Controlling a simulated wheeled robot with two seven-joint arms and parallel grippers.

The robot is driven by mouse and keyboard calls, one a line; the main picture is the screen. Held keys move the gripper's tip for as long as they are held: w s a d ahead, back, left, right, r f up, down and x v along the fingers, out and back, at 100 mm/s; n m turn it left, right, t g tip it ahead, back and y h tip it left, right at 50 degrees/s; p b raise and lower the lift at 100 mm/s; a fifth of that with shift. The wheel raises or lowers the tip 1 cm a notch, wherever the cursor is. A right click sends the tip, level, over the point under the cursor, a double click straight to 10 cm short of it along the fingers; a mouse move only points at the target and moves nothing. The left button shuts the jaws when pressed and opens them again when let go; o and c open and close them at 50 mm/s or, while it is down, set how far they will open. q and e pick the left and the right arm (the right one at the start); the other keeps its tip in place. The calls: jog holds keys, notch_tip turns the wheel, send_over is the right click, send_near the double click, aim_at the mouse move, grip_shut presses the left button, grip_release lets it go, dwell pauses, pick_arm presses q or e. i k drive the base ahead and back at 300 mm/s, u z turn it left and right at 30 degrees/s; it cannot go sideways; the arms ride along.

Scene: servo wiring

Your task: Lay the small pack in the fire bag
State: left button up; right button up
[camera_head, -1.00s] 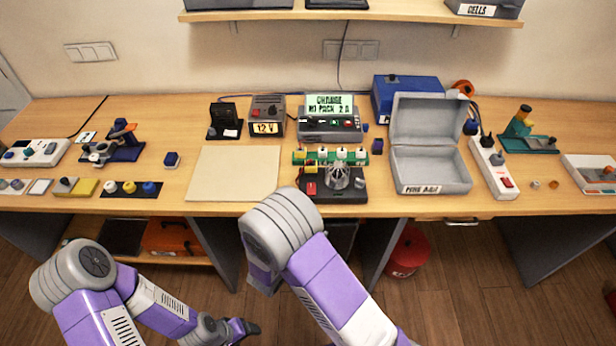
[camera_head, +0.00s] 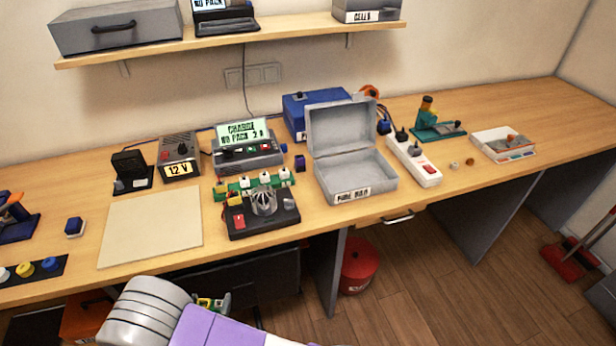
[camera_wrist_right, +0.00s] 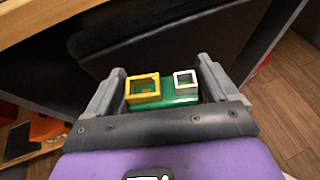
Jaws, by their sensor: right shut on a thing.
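The small pack (camera_wrist_right: 181,99) is a green block with a yellow connector and a white connector on top. My right gripper (camera_wrist_right: 160,75) is shut on it, with one finger at each end. In the head view the gripper (camera_head: 213,303) shows only in part behind my arm, below the bench's front edge. The fire bag (camera_head: 352,187) is a grey open box with its lid raised, standing on the bench to the right of and beyond the gripper. Its inside looks empty. My left gripper is not in view.
The beige mat (camera_head: 150,228) is bare. A shelf (camera_head: 230,40) hangs above.

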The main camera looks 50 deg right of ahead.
aim_at(353, 180)
jog(key=u, duration=1.65)
jog(key=k, duration=2.2)
jog(key=z, duration=1.6)
